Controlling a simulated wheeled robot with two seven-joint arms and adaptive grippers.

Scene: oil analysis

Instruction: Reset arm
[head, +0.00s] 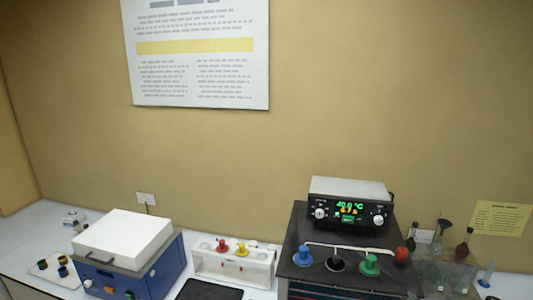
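Neither of my grippers shows in the head view, and no part of my arms is clearly visible. The heating device (348,206) with a green and yellow digital display stands on a dark bath unit (292,268). A blue stopper (302,256), a black stopper (336,261) and a green stopper (370,264) sit on top of the bath. A red round knob or stopper (402,254) is at its right edge.
A blue box with a white lid (125,240) stands at left. A white rack (205,263) holds red and yellow stoppered items. A black pad (208,290) lies in front. Flasks (464,247) stand at right. The wall bears a poster (200,90).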

